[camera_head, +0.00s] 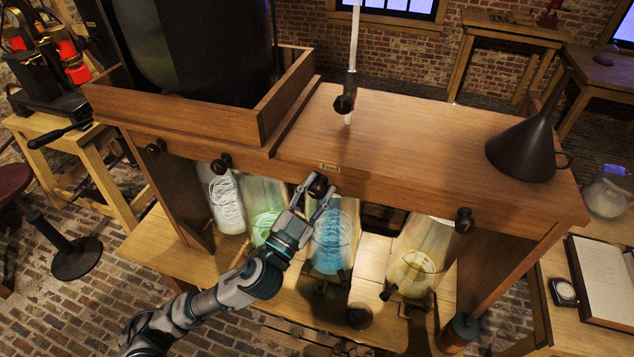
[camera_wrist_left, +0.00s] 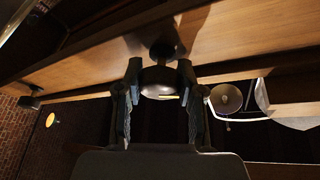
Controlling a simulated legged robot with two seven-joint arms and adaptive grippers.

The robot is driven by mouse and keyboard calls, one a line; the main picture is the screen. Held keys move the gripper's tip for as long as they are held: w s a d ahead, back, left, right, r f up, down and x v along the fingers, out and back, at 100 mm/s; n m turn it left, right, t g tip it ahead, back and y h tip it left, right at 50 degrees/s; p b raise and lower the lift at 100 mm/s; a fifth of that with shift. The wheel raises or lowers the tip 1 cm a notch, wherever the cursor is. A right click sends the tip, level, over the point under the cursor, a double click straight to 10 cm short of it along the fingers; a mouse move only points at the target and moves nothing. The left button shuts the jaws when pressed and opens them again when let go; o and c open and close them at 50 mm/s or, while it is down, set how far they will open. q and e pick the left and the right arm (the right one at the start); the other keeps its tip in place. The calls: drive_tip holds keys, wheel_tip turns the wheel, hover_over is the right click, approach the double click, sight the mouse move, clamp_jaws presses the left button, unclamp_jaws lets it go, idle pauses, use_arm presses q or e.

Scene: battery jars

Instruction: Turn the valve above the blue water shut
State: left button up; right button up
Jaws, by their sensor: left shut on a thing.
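The jar of blue water (camera_head: 333,240) stands under the wooden cabinet top, between a pale green jar (camera_head: 263,205) and a yellow jar (camera_head: 416,262). A dark round valve knob (camera_head: 319,187) sits on the cabinet's front edge above the blue water. My left gripper (camera_head: 317,194) reaches up from below and is shut on this knob, with one finger on each side. In the left wrist view the knob (camera_wrist_left: 160,82) lies between the two fingers of my left gripper (camera_wrist_left: 160,88). My right gripper does not show in either view.
Other dark knobs sit on the same edge: left knob (camera_head: 222,162), far left knob (camera_head: 156,147) and right knob (camera_head: 464,220). A dark funnel (camera_head: 525,148) stands on the cabinet top (camera_head: 410,150). A glass tube (camera_head: 350,75) rises behind the gripped knob.

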use_arm(q)
drive_tip(key=m+g+p, duration=0.1)
drive_tip(key=m+p, duration=0.2)
drive_tip(key=p, duration=0.1)
drive_tip(key=m+g+p, duration=0.2)
drive_tip(key=m+p, duration=0.2)
drive_tip(key=p, duration=0.1)
drive_tip(key=m+g+p, duration=0.1)
drive_tip(key=m+p, duration=0.2)
drive_tip(key=p, duration=0.1)
drive_tip(key=shift+r+p, duration=0.25)
drive_tip(key=shift+p, duration=0.1)
drive_tip(key=shift+f+m+g+p, duration=0.2)
drive_tip(key=shift+m+g+p, duration=0.3)
drive_tip(key=shift+m, duration=0.5)
drive_tip(key=shift+f+m+g+y, duration=0.3)
drive_tip(key=shift+m+y, duration=0.2)
drive_tip(key=shift+m, duration=0.8)
drive_tip(key=shift+s+f, duration=0.1)
drive_tip(key=shift+f, duration=0.05)
drive_tip(key=o, duration=1.1)
drive_tip(key=shift+c, duration=0.2)
drive_tip(key=shift+o, duration=0.4)
drive_tip(key=shift+d+r, duration=0.1)
drive_tip(key=shift+r, duration=0.1)
